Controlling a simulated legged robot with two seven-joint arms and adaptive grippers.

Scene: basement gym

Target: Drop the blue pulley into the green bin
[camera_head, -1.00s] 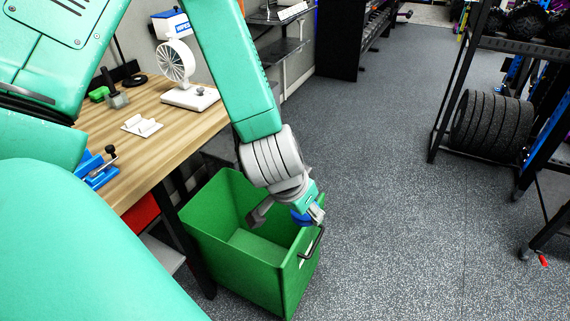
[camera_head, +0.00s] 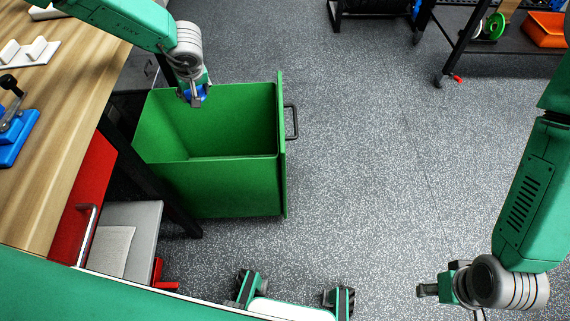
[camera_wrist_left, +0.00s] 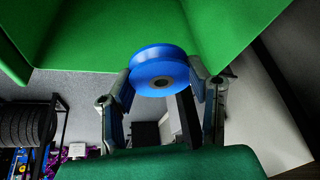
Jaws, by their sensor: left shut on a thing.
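The green bin (camera_head: 230,190) stands on the floor beside the workbench, its open top facing up. My left gripper (camera_head: 194,98) is over the far rim of the bin in the head view. It is shut on the blue pulley (camera_head: 186,94), which is mostly hidden there by the fingers. In the left wrist view the blue pulley (camera_wrist_left: 158,62) sits between the two fingertips, with green bin walls (camera_wrist_left: 110,35) around it. My right gripper (camera_head: 440,290) is at the lower right, well away from the bin; its finger opening is unclear.
The wooden workbench (camera_head: 60,120) at the left holds a blue vise-like tool (camera_head: 14,138) and a white holder (camera_head: 30,50). A red drawer (camera_head: 82,190) is below it. A rack (camera_head: 455,60) stands at the far right. The speckled floor right of the bin is clear.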

